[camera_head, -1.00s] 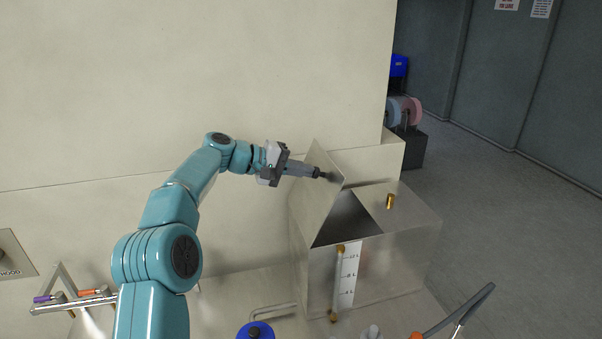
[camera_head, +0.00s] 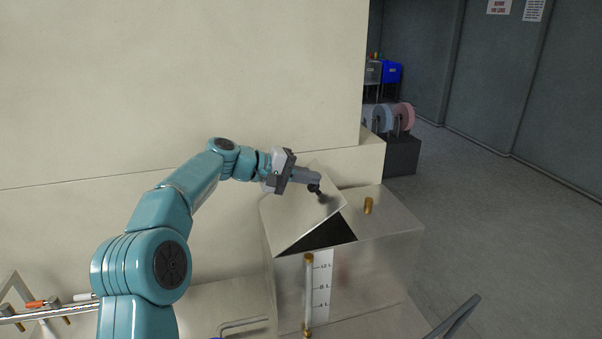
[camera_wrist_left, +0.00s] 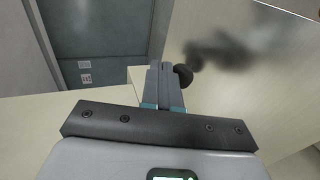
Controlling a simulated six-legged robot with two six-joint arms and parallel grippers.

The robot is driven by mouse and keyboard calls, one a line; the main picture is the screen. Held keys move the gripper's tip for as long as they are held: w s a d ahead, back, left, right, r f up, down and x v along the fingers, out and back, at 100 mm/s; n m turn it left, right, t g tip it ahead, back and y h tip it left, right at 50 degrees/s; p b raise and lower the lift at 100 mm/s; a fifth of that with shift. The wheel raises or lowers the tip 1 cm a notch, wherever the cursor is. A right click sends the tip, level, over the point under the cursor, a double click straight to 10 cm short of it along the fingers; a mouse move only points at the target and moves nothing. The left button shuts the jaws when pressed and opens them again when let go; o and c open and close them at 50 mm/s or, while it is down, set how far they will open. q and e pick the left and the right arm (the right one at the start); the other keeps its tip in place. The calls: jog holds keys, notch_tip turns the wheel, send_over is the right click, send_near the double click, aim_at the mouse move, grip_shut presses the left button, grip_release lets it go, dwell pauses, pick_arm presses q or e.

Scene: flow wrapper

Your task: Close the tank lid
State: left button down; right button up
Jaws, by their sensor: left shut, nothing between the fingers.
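The metal tank (camera_head: 375,285) stands at the right of the bench, with a gauge marked in litres on its front. Its lid (camera_head: 290,222) is a flat metal plate, tilted partly open over a dark triangular gap (camera_head: 333,233). My left gripper (camera_head: 316,181) is shut and empty, at the upper side of the lid beside a small dark knob (camera_head: 317,190). In the left wrist view the shut fingers (camera_wrist_left: 166,75) are beside the dark round knob (camera_wrist_left: 183,75), and the lid (camera_wrist_left: 250,100) fills the right side. I cannot tell whether they touch.
A pale wall (camera_head: 180,80) rises behind the tank. Open floor (camera_head: 520,240) lies farther right.

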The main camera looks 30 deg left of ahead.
aim_at(319, 196)
pick_arm(q)
jog(key=w+d+f, duration=0.1)
jog(key=f, duration=0.1)
jog(key=w+d+f+b, duration=0.1)
jog(key=w+f, duration=0.1)
jog(key=w+d+f+b, duration=0.1)
jog(key=f, duration=0.2)
jog(key=shift+w+d, duration=0.15)
jog(key=shift+w+d+f+b, duration=0.15)
jog(key=shift+f+b, duration=0.2)
jog(key=shift+f, duration=0.1)
jog(key=shift+w+d+f+b, duration=0.1)
jog(key=shift+w+f+b, duration=0.05)
jog(key=shift+f+b, duration=0.25)
pick_arm(e)
jog(key=shift+f, duration=1.75)
